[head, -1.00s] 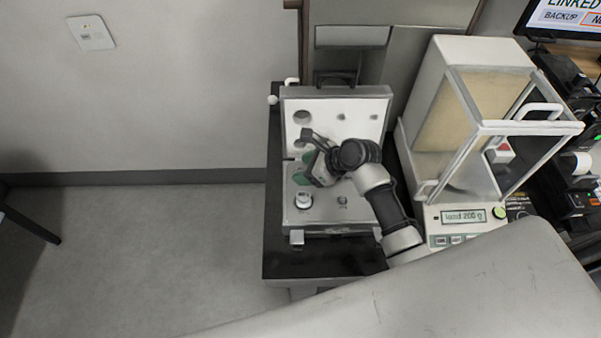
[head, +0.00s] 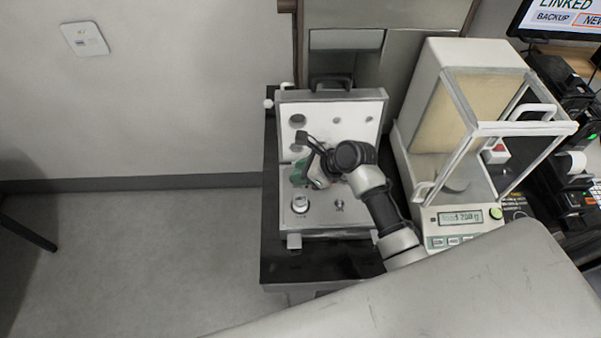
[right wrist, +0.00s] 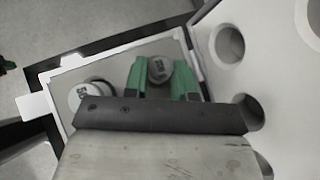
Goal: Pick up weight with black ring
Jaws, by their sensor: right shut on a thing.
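The open weight case (head: 315,222) stands on the black table, with its white-lined lid (head: 345,120) raised at the back. My right gripper (head: 308,172) is low over the back left part of the case. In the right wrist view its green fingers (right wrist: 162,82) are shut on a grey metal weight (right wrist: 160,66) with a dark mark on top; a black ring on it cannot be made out. A larger knobbed weight (head: 300,203) sits front left in the case, also in the wrist view (right wrist: 90,95). A smaller weight (head: 339,206) sits front right. My left gripper is not seen.
A balance (head: 465,218) with a glass draft shield stands close on the right, its display lit. The black table's edge (head: 268,240) lies just left of the case, with bare floor beyond. A monitor (head: 563,20) and dark devices are at far right.

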